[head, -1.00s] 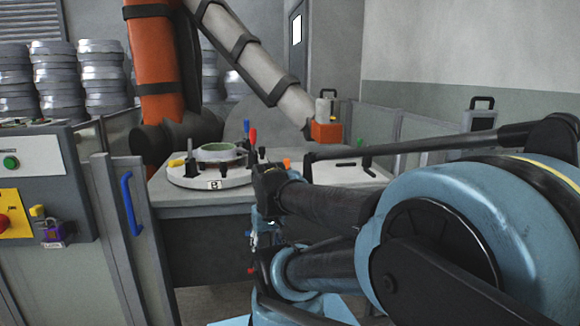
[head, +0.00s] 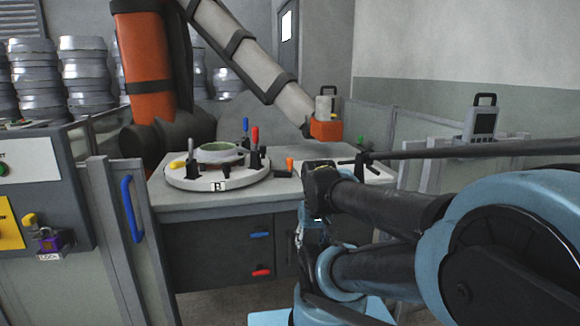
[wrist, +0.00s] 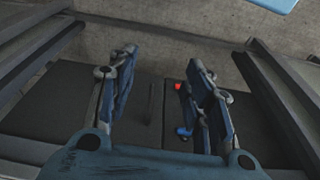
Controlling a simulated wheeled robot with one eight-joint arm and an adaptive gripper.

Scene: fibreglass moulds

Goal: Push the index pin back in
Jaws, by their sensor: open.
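A round white turntable plate (head: 200,184) marked B lies on the grey bench and carries a pale green ring mould (head: 222,152). Clamps with a red handle (head: 255,135) and a blue handle (head: 245,124) stand at its rim. A yellow knob (head: 177,165) is at its left edge, and a small orange-topped piece (head: 289,163) stands on the bench to its right. I cannot tell which is the index pin or how far out it sits. My gripper (wrist: 162,60) is open and empty in the wrist view. In the head view it hangs in front of the bench, below the top, partly hidden.
The bench front (head: 215,250) has a blue handle (head: 260,234) and a red handle (head: 261,272). A fence panel with a blue grip (head: 132,208) stands left, beside a control cabinet (head: 40,190). An orange and white robot arm (head: 240,52) reaches over the bench.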

